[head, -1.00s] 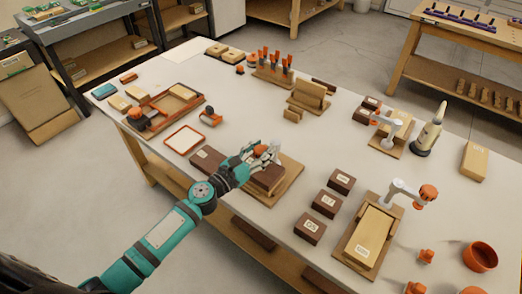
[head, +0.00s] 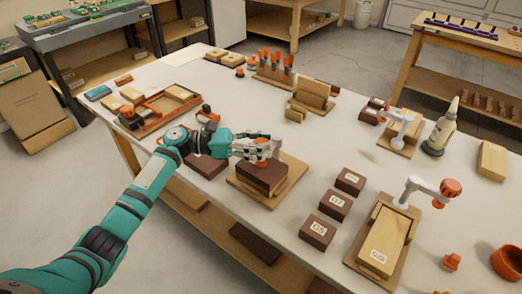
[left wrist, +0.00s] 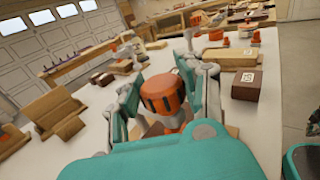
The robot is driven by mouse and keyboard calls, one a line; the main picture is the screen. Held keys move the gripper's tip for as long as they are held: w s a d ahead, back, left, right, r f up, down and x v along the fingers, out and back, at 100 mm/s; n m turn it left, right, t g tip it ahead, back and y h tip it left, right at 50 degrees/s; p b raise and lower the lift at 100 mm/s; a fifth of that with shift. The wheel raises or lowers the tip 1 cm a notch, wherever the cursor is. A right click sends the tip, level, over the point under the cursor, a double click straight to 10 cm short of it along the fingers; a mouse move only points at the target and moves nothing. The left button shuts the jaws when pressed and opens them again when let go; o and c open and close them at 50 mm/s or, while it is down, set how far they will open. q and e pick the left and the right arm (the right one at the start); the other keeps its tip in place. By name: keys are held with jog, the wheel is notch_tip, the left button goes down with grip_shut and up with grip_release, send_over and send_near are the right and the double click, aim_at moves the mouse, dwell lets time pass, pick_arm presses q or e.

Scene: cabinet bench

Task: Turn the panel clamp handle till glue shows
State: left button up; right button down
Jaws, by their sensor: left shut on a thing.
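The panel clamp has an orange handle (head: 266,142) above a dark brown block (head: 262,178) on a light wooden board (head: 240,185). My left gripper (head: 262,149) reaches in from the left and is shut on the handle. In the left wrist view, the ribbed orange handle (left wrist: 162,93) stands between the two fingers, with a pale stem under it. The gripper hides much of the clamp in the head view. I cannot make out any glue at the block's edges.
Several dark blocks (head: 318,231) stand right of the board. Another clamp (head: 412,192) holds a pale panel at the front right. A glue bottle (head: 440,130) and an orange cup (head: 508,262) stand at the right. A dark block (head: 205,168) lies beneath my arm.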

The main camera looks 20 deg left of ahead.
pick_arm(q)
jog(key=shift+m+g+b, duration=0.45)
jog(key=shift+m+g, duration=0.15)
jog(key=shift+g, duration=0.3)
jog(key=shift+h, duration=0.3)
jog(key=o, duration=1.2)
jog(key=a, duration=0.4)
jog(key=s+a, duration=0.1)
jog(key=a, duration=0.3)
jog(key=s+a, duration=0.1)
jog(key=a, duration=0.2)
jog(key=shift+a, duration=0.4)
